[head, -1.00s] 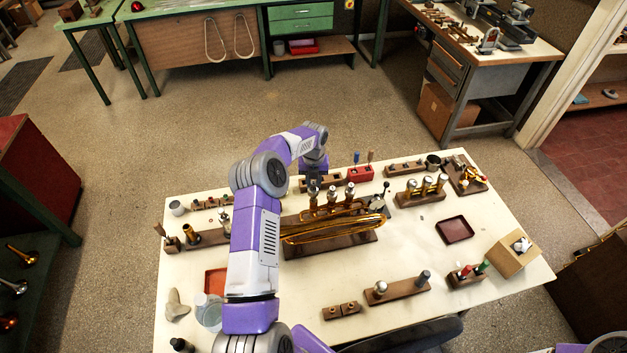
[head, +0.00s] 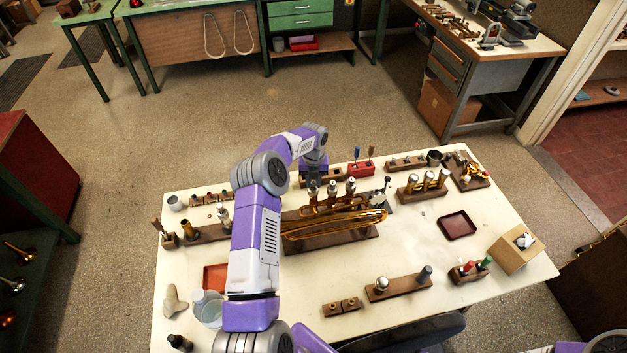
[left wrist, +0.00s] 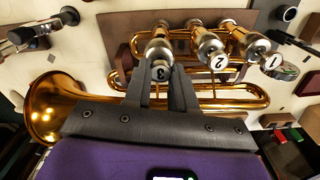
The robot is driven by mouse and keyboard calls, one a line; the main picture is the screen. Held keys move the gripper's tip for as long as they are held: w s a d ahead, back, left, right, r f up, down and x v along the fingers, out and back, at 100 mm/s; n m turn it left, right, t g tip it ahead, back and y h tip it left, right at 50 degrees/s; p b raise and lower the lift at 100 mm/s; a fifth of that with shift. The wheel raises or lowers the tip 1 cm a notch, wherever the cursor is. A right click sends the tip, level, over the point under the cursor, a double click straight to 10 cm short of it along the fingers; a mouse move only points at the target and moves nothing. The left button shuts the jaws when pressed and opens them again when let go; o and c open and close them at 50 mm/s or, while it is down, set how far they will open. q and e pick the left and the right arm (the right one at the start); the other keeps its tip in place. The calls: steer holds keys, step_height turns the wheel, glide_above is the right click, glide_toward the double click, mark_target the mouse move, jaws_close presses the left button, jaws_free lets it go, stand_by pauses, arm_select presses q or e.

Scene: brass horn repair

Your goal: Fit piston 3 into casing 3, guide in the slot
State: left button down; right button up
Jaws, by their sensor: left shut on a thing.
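The brass horn (head: 335,230) lies on a dark wooden holder, and it also shows in the left wrist view (left wrist: 90,95). Its three valve casings stand side by side. My left gripper (head: 313,186) is over the leftmost casing in the head view. In the left wrist view the left gripper (left wrist: 163,88) is shut on piston 3 (left wrist: 163,71), whose cap is marked 3. Piston 3 is in line with casing 3; its depth and guide are hidden. Caps marked 2 (left wrist: 217,62) and 1 (left wrist: 271,61) top the neighbouring casings. My right gripper is not in view.
A stand of capped cylinders (head: 421,189) is to the right of the horn. A dark red tray (head: 457,226) and a wooden block with a silver-capped part (head: 399,287) lie on the pale table. The table's right middle has free room.

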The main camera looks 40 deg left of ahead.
arm_select(q)
steer(key=shift+f+b, duration=0.55)
steer(key=shift+f, duration=0.3)
steer(key=c, duration=0.8)
jaws_free()
steer(key=shift+c, duration=0.2)
steer(key=shift+r, duration=3.85)
